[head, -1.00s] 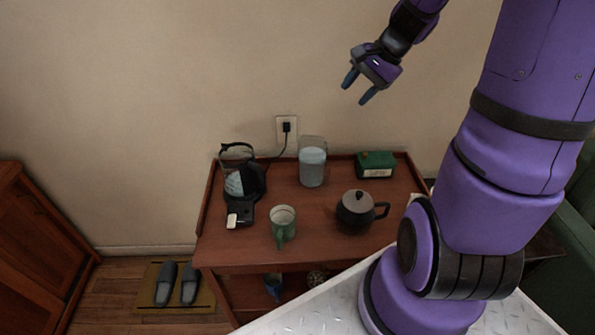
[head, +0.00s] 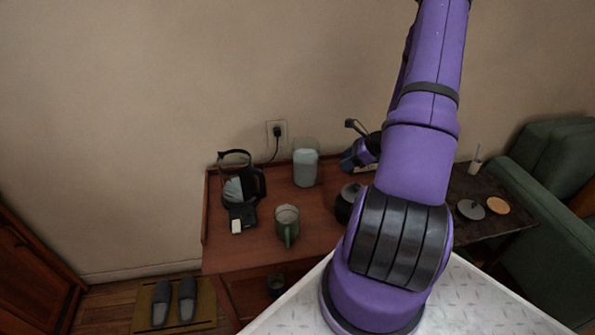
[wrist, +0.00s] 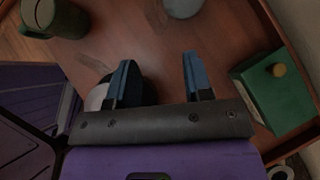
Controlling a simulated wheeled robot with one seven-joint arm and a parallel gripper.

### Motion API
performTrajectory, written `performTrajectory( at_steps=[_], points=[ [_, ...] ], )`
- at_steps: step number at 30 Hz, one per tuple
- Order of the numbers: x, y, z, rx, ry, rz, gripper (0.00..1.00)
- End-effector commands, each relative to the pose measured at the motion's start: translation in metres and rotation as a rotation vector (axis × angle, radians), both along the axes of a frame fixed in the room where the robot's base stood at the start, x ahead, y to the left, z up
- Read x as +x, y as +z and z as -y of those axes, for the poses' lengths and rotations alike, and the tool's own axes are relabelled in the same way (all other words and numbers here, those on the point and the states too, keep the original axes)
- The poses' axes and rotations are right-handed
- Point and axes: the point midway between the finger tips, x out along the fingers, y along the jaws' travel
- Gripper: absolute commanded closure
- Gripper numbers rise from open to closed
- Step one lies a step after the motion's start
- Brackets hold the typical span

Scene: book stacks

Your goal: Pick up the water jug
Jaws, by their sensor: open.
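The water jug (head: 305,168) is a clear container with pale water, upright at the back of the wooden cart. A rounded grey shape at the top edge of the wrist view appears to be this jug (wrist: 183,7), mostly cut off. My gripper (head: 346,160) is low over the cart, right of the jug and apart from it. My arm partly hides it. In the wrist view my gripper (wrist: 157,62) has its two blue fingers spread, with only bare cart top between them.
A black teapot (head: 344,208) stands close below my gripper, partly hidden. A green box (wrist: 275,90) is to the right in the wrist view. A green mug (head: 287,226) and a glass coffee pot (head: 237,180) stand left. The cart (head: 318,225) has raised edges.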

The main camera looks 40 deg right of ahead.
Motion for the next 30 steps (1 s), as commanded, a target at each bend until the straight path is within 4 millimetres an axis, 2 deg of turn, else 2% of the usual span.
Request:
performTrajectory(
  at_steps=[4, 12, 20, 30],
  points=[
    [0.0, -0.012, 0.0, 0.014, -0.026, -0.005, 0.53],
    [0.024, -0.039, -0.014, 0.015, -0.024, -0.005, 0.53],
    [0.034, -0.05, -0.022, 0.014, -0.024, -0.005, 0.53],
    [0.058, -0.079, -0.041, 0.013, -0.023, -0.005, 0.53]
  ],
)
